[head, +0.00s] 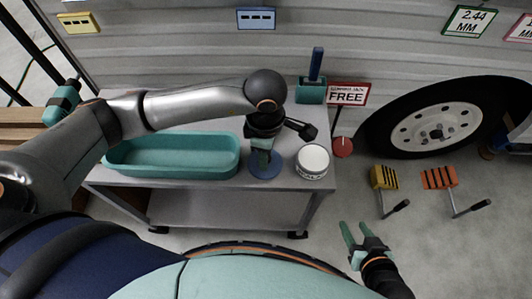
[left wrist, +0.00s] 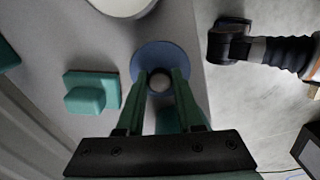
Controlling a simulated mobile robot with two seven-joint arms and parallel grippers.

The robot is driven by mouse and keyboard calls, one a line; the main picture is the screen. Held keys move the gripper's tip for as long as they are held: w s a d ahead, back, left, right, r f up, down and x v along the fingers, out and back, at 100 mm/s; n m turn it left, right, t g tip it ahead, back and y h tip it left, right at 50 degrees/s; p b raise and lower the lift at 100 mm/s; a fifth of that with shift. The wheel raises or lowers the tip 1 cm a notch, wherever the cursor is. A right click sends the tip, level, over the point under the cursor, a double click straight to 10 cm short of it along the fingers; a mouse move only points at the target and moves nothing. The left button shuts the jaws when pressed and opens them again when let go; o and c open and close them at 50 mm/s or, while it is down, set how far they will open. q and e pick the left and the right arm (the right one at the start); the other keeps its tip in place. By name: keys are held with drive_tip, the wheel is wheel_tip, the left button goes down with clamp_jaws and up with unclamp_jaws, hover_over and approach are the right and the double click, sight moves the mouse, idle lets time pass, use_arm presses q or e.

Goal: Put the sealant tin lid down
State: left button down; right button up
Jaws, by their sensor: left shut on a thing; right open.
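The blue round lid (head: 274,166) is at the front of the grey cart top, between the teal tray and the white tin (head: 312,161). My left gripper (head: 262,158) points down and is shut on the lid's knob. In the left wrist view the green fingers (left wrist: 161,76) flank the grey knob, with the blue lid (left wrist: 147,55) around it. I cannot tell whether the lid touches the cart top or hangs just above it. The white tin stands upright, apart from the lid. My right gripper (head: 362,236) is open and empty, over the floor right of the cart.
A teal tray (head: 118,165) fills the cart's left part. A teal block with a blue upright (head: 311,90) stands at the back right, near a red "FREE" sign (head: 347,94). A wheel (head: 437,127) and two striped chocks (head: 384,178) (head: 439,177) are to the right.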

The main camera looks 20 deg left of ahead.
use_arm(q)
drive_tip(key=shift+f, duration=0.15)
drive_tip(key=c, duration=0.6)
unclamp_jaws()
drive_tip(key=shift+o, duration=0.2)
use_arm(e)
drive_tip(key=shift+w+r, duration=0.3)
drive_tip(key=shift+w, duration=0.05)
use_arm(q)
drive_tip(key=shift+r, duration=0.5)
wheel_tip(320, 180, up, 11)
drive_tip(key=p, duration=0.1)
drive_tip(key=shift+r+p, duration=0.2)
drive_tip(key=shift+p, duration=0.2)
use_arm(e)
drive_tip(key=shift+s+a+r, duration=0.3)
drive_tip(key=shift+r, duration=0.05)
drive_tip(key=shift+w+d+r, duration=0.1)
drive_tip(key=shift+r, duration=0.05)
